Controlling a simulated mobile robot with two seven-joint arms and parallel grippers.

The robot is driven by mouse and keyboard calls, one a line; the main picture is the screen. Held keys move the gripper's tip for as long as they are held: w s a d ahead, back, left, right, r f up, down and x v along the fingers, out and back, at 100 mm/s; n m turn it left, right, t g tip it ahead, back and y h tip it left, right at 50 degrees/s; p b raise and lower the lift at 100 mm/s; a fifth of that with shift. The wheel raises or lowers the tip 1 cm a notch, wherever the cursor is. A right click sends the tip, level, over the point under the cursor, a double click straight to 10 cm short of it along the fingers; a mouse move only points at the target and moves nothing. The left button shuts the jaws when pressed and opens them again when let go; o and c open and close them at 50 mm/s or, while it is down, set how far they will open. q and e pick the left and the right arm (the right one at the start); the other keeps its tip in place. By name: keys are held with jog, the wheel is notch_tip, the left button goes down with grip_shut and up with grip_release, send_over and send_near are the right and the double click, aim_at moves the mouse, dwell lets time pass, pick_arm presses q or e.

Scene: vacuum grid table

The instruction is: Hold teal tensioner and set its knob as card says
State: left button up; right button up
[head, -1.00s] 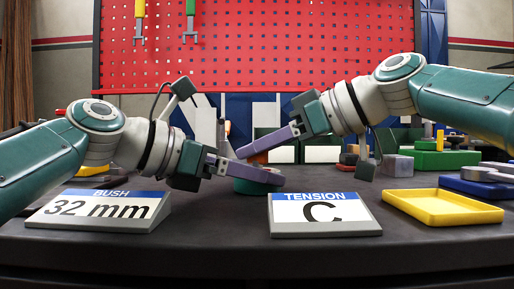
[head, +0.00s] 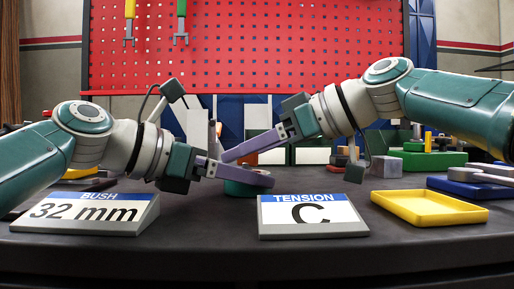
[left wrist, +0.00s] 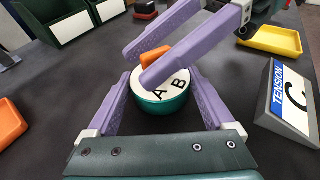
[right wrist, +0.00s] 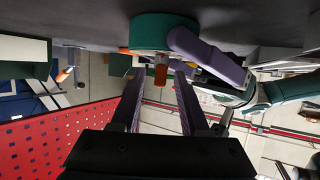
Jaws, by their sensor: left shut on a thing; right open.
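The teal tensioner (head: 243,190) stands on the table behind the TENSION card (head: 312,214), which reads C. In the left wrist view the tensioner (left wrist: 162,104) has a white top lettered A and B and an orange knob (left wrist: 156,57); other letters are hidden. My left gripper (left wrist: 160,84) is shut on the tensioner's body, one finger each side. My right gripper (head: 226,155) is open above it. In the right wrist view the knob (right wrist: 161,74) lies between my right gripper's fingertips (right wrist: 160,73), with gaps beside it. I cannot tell which letter the knob points to.
A BUSH card (head: 92,212) reading 32 mm stands front left. A yellow tray (head: 428,207) lies at the right, with a blue tray (head: 465,188) and green block (head: 428,160) behind. A red pegboard (head: 245,45) stands at the back. The table's front strip is clear.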

pick_arm(q)
jog(key=shift+f, duration=0.1)
pick_arm(e)
jog(key=v, duration=1.2)
pick_arm(q)
jog(key=o, duration=0.7)
pick_arm(e)
jog(key=shift+f, duration=0.1)
